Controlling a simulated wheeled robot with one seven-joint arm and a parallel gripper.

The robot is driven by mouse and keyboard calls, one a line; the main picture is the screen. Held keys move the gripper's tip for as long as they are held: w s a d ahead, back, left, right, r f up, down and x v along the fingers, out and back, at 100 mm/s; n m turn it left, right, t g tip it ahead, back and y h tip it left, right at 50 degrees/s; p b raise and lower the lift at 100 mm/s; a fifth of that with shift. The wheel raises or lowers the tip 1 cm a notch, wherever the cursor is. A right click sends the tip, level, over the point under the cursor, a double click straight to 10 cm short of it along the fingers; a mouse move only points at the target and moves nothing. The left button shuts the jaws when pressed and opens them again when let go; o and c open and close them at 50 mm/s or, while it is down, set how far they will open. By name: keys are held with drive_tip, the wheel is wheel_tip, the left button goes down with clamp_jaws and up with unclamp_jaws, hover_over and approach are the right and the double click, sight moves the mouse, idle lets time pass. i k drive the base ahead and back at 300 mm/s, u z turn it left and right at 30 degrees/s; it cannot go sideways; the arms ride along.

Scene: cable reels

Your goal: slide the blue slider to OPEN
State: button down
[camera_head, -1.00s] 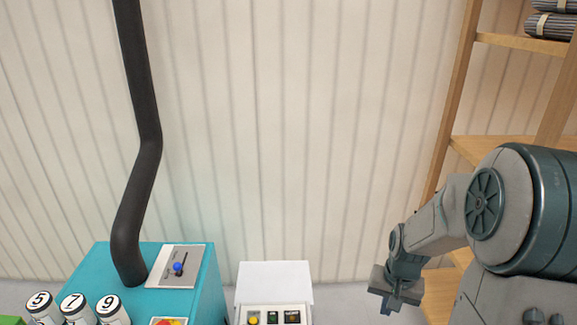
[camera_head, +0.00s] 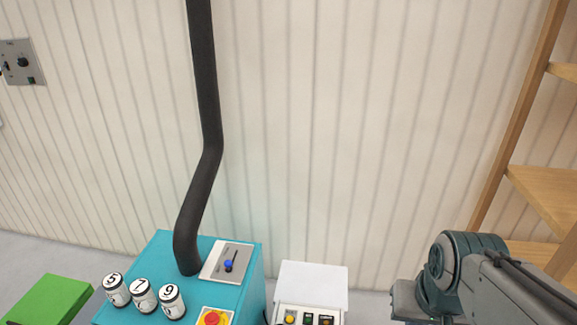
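The blue slider (camera_head: 228,265) is a small blue knob on a dark slot in a light grey plate (camera_head: 213,273). The plate lies on top of a teal cabinet (camera_head: 165,249). The knob sits near the lower part of the slot; the labels are too small to read. My arm is at the lower right, with my gripper near the bottom edge, well to the right of the slider and apart from it. The fingers do not show clearly.
A thick dark pipe (camera_head: 201,190) rises from the cabinet just left of the plate. White numbered canisters (camera_head: 143,297) and a red button (camera_head: 212,318) are in front. A white box (camera_head: 313,283) stands right of the cabinet. Wooden shelves (camera_head: 545,190) are at right.

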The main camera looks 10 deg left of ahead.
sight(228, 262)
drive_tip(key=u, duration=1.25)
